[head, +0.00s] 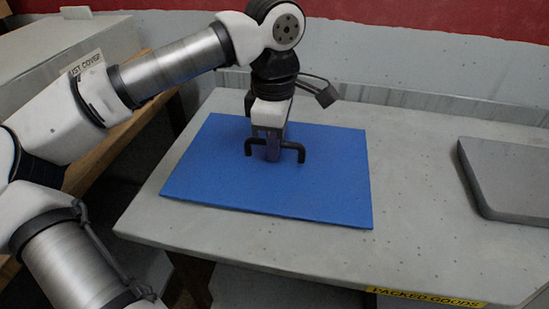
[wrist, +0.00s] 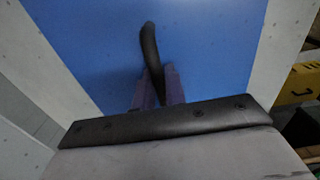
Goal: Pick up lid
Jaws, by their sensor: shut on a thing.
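The lid (head: 220,185) is a flat blue rectangular panel with a black bar handle (head: 292,147) at its middle. It lies on the grey table in the head view, and its blue surface (wrist: 100,50) fills much of the wrist view. My gripper (head: 273,155) points down over the lid and is shut on the handle. In the wrist view the black handle (wrist: 149,45) runs up from between my two fingers (wrist: 158,88). The fingers hide part of the handle. I cannot tell whether the lid is clear of the table.
The grey table (head: 420,240) has free room right of the lid. A dark grey slab (head: 510,180) lies at its right side. A yellow "PACKED GOODS" label (head: 425,297) is on the front edge. A box labelled "UST COVER" (head: 110,40) stands on a wooden surface at the left.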

